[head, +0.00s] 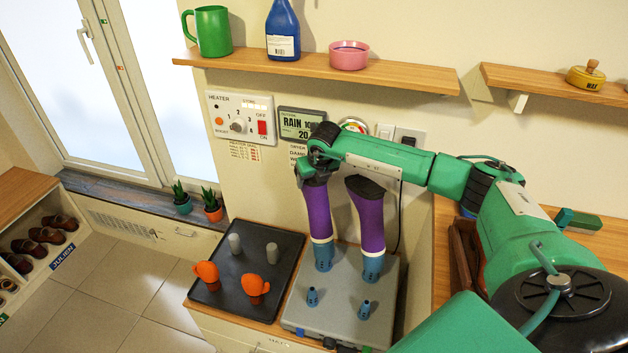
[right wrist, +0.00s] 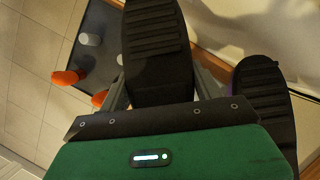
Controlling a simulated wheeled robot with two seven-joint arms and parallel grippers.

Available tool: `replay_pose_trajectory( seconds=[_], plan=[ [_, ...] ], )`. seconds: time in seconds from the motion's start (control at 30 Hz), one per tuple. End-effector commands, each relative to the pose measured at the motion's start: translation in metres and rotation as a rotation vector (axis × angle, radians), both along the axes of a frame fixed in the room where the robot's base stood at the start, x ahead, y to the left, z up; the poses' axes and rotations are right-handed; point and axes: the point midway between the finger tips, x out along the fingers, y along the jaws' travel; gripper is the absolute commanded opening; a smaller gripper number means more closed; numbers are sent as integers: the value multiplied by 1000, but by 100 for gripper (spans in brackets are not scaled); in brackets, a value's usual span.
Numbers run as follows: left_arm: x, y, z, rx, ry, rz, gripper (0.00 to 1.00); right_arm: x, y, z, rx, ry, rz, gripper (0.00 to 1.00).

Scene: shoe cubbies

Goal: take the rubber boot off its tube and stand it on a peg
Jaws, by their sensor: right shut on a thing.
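Two purple rubber boots hang upside down, black soles up, over blue tubes on the grey dryer (head: 336,317). The left boot (head: 318,212) is on the back-left tube (head: 322,258). The right boot (head: 369,218) is on the back-right tube (head: 372,270). My right gripper (head: 314,176) is shut on the left boot near its sole, from above. In the right wrist view the left boot's sole (right wrist: 155,45) lies between the fingers, and the right boot's sole (right wrist: 264,112) is beside them. Two grey pegs (head: 235,243) (head: 272,253) stand bare on the black tray (head: 225,290). My left gripper is out of view.
Orange mitten-shaped things (head: 206,273) (head: 256,287) stand at the tray's front. Two short blue tubes (head: 312,297) (head: 364,310) at the dryer's front are bare. A wooden shelf (head: 400,83) with a mug, bottle and bowl runs above. A heater panel (head: 240,117) is on the wall.

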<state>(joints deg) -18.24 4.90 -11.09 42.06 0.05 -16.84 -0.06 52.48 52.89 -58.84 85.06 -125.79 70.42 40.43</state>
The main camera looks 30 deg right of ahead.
Motion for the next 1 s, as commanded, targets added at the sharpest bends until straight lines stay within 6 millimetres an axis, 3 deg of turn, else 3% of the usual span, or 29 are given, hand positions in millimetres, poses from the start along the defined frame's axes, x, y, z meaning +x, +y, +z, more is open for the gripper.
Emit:
replay_pose_trajectory(
  seconds=[1.0],
  plan=[
    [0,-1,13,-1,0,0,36,14,-3,41,1,-4,-1,34]
  ],
)
